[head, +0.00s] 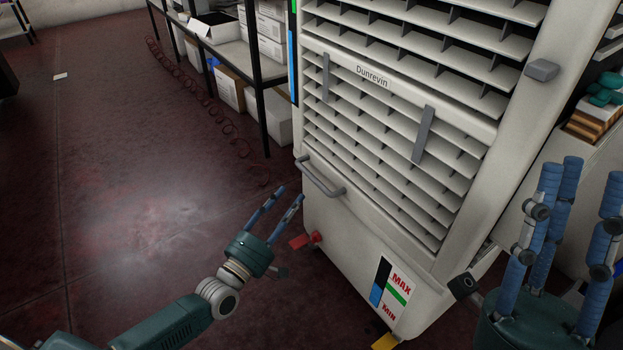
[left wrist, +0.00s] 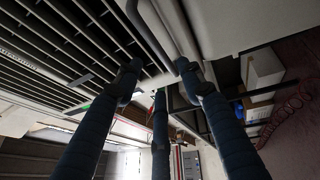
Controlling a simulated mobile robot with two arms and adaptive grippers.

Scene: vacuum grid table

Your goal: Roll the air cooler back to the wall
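The air cooler (head: 400,110) is a tall off-white cabinet with louvred slats, standing upright in front of me. A grey bar handle (head: 322,182) sits on its left edge. In the left wrist view a grey bar (left wrist: 155,32) runs beside the slats, near the fingertips. My right gripper (head: 588,172) is open and empty, raised in front of the cooler's right side.
A red tap (head: 302,240) and a yellow piece (head: 386,341) project low on the cooler. A shelf rack with boxes (head: 230,85) stands behind left, with a coiled red hose (head: 205,90) on the floor. Open dark red floor (head: 130,170) lies left. Another cabinet (head: 585,190) stands right.

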